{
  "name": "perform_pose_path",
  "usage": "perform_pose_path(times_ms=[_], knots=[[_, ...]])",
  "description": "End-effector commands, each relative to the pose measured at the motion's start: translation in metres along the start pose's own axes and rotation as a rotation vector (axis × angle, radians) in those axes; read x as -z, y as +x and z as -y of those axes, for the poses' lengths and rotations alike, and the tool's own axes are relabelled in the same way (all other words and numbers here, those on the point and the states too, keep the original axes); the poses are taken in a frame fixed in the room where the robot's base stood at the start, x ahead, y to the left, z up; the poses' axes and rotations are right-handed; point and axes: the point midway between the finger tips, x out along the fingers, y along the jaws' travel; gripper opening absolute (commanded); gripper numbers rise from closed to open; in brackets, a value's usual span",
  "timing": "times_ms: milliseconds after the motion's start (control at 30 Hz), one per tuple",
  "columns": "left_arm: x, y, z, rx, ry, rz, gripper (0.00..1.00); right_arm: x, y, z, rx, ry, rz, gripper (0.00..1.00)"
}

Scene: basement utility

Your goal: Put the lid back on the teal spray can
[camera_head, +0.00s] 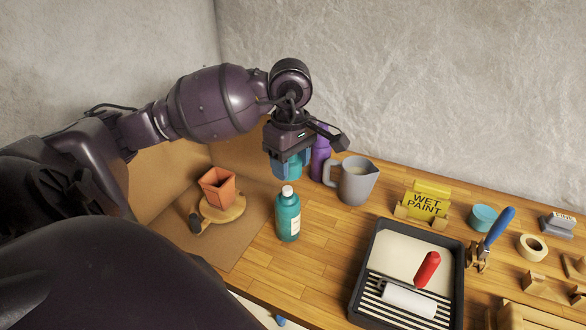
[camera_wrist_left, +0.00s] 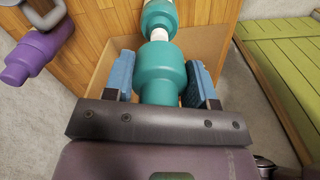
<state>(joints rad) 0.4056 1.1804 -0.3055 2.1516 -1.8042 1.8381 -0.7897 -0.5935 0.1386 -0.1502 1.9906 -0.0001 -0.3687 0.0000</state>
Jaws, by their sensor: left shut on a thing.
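The teal spray can (camera_head: 288,218) stands upright on the wooden bench, with a pale label and a bare white nozzle (camera_head: 288,190) on top. My left gripper (camera_head: 291,167) points down above the can, its blue fingers shut on the teal lid (camera_head: 295,164). In the head view the lid is above and slightly right of the nozzle, with a small gap. In the left wrist view the lid (camera_wrist_left: 160,75) sits between the fingers, in line with the white nozzle (camera_wrist_left: 158,34) and the can (camera_wrist_left: 159,14). My right gripper is out of view.
A purple bottle (camera_head: 320,155) and a grey jug (camera_head: 356,182) stand close behind and right of the can. A terracotta pot (camera_head: 218,188) is to the left. A black paint tray (camera_head: 372,262) and a yellow sign (camera_head: 427,199) are right. The bench just right of the can is clear.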

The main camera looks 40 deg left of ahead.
Motion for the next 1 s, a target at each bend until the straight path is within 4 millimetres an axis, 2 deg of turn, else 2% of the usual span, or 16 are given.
perform_pose_path(times_ms=[467, 1000], knots=[[0.005, 0.007, 0.003, 0.000, -0.064, 0.000, 0.29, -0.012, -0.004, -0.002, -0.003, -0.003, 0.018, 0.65], [0.006, 0.049, 0.003, 0.001, -0.063, -0.002, 0.29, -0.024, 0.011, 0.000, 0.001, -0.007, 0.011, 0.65]])
